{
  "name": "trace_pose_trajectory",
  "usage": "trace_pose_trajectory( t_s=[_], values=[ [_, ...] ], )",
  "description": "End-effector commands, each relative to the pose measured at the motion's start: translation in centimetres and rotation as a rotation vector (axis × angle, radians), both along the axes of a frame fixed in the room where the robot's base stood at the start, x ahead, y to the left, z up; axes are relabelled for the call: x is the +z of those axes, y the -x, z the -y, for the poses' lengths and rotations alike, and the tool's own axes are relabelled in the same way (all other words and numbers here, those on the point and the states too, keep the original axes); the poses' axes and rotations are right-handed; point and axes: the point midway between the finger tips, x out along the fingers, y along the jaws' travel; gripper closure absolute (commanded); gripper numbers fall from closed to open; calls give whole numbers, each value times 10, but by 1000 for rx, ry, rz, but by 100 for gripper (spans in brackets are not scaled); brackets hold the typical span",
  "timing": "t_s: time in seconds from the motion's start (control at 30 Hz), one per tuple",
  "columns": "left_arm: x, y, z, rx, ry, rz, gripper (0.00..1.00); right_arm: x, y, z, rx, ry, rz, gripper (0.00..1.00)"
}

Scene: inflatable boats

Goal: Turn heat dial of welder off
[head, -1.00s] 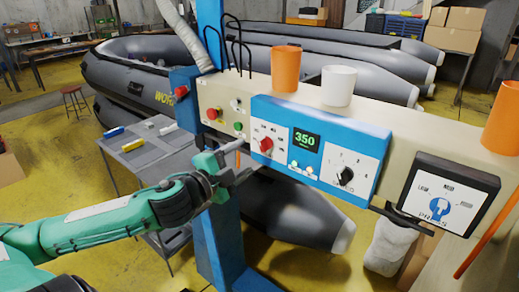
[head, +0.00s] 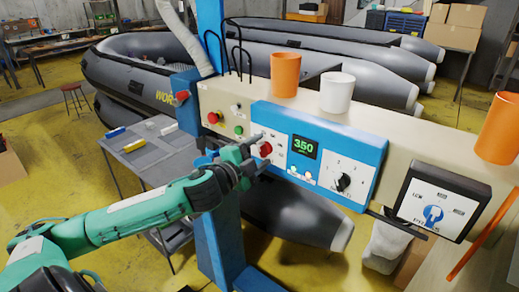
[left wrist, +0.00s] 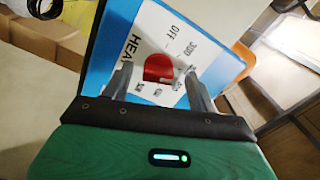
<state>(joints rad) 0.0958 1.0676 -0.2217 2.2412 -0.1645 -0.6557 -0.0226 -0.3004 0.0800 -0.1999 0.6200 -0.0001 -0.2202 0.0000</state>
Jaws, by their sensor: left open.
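The welder's heat dial is a red knob (head: 265,149) on the white left part of the blue control panel (head: 319,151). The green display (head: 305,147) beside it reads 350. My left gripper (head: 258,153) is open at the panel, with its fingers close around the knob. In the left wrist view the red knob (left wrist: 158,67) lies between the two open fingers (left wrist: 158,77), with gaps at its sides. Labels "HEA", "OFF" and "300" (left wrist: 192,47) show around it. I cannot tell which mark the knob points to. My right gripper is out of view.
A red button (head: 213,118) and a green button (head: 239,130) sit left of the panel. A black dial (head: 343,182) and a press switch box (head: 440,200) are to the right. Orange and white cups (head: 337,91) stand on top. A blue post (head: 211,235) stands below.

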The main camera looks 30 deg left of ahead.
Motion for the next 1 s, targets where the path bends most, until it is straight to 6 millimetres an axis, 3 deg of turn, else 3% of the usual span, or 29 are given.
trace_pose_trajectory(
  t_s=[0.37, 0.6, 1.0],
  values=[
    [0, -4, 1, -1, -1, 0, 41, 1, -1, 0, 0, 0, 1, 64],
    [0, -3, 1, -1, -1, 0, 84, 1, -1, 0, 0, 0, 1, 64],
    [0, -4, 1, -1, 64, -5, 85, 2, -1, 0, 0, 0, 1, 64]
  ],
)
